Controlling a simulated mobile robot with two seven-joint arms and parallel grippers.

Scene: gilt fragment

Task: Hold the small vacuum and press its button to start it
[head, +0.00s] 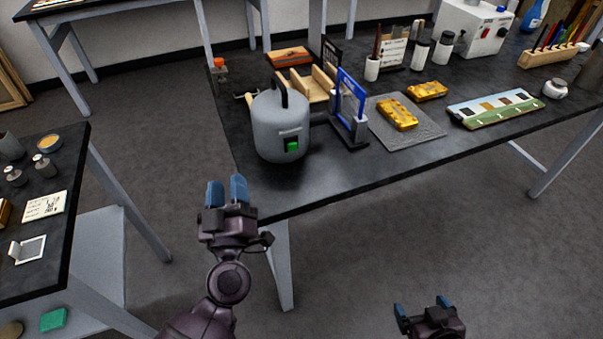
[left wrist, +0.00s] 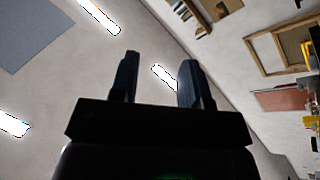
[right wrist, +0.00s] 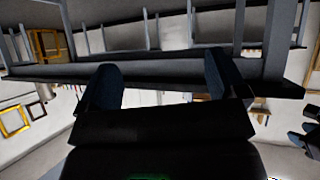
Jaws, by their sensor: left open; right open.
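The small vacuum (head: 279,124) is a grey rounded canister with a black handle on top and a green button (head: 292,146) on its front. It stands upright near the left front corner of the black table. My left gripper (head: 227,190) is open and empty, in front of the table edge and to the lower left of the vacuum, not touching it. Its open fingers also show in the left wrist view (left wrist: 160,85). My right gripper (head: 424,308) is open and empty, low at the bottom of the head view, away from the table top. Its spread fingers show in the right wrist view (right wrist: 165,85).
A blue frame stand (head: 351,98) stands just right of the vacuum. A wooden holder (head: 314,82) is behind it. A grey mat (head: 422,132) with a gilt fragment (head: 397,114) lies further right. The front edge strip is clear. A side table (head: 62,226) stands left.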

